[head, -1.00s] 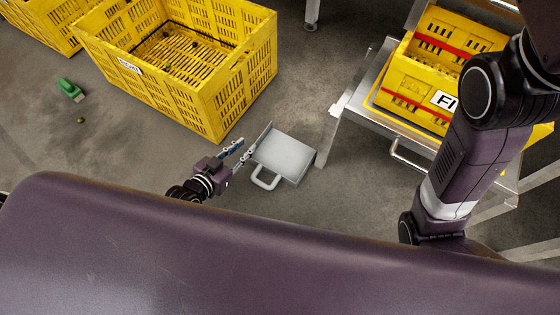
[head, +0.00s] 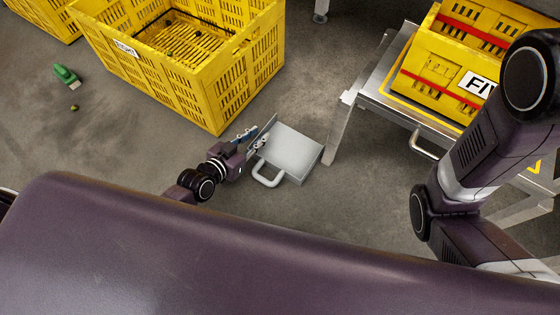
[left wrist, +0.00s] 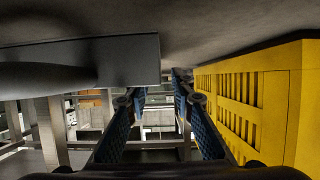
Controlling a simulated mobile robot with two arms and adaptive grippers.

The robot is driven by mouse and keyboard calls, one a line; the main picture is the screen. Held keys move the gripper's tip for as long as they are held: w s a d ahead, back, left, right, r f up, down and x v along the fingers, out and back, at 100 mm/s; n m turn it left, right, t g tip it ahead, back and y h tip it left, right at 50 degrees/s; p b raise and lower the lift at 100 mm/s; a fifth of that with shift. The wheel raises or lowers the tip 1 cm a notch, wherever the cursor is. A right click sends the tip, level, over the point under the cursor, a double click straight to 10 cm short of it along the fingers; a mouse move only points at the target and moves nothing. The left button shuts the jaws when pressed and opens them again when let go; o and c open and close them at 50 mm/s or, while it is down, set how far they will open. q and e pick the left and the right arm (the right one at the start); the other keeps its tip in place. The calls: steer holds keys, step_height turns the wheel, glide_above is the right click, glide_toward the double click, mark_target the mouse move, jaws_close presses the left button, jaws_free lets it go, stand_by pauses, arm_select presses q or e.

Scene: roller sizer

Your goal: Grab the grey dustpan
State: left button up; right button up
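The grey dustpan (head: 292,152) lies on the concrete floor in the middle of the head view, with its loop handle (head: 268,181) toward me. My left gripper (head: 253,139) is right beside the dustpan's left side wall, low near the floor. In the left wrist view its two blue-padded fingers (left wrist: 155,100) stand apart with a gap between them. The dustpan (left wrist: 120,62) fills the upper left there, its edge reaching over the left finger toward the gap. I cannot tell whether they touch. My right gripper is out of view; only the right arm shows.
A large yellow crate (head: 215,103) stands just behind the left gripper; its wall also fills the right of the left wrist view (left wrist: 245,105). A metal stand (head: 343,128) with a yellow labelled crate (head: 437,68) is to the right. A green object (head: 66,75) lies at left.

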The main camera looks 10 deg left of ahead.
arm_select(q)
steer(key=shift+b+x, duration=0.7)
steer(key=shift+x, duration=0.7)
steer(key=shift+c, duration=0.5)
jaws_close()
steer(key=shift+r, duration=0.1)
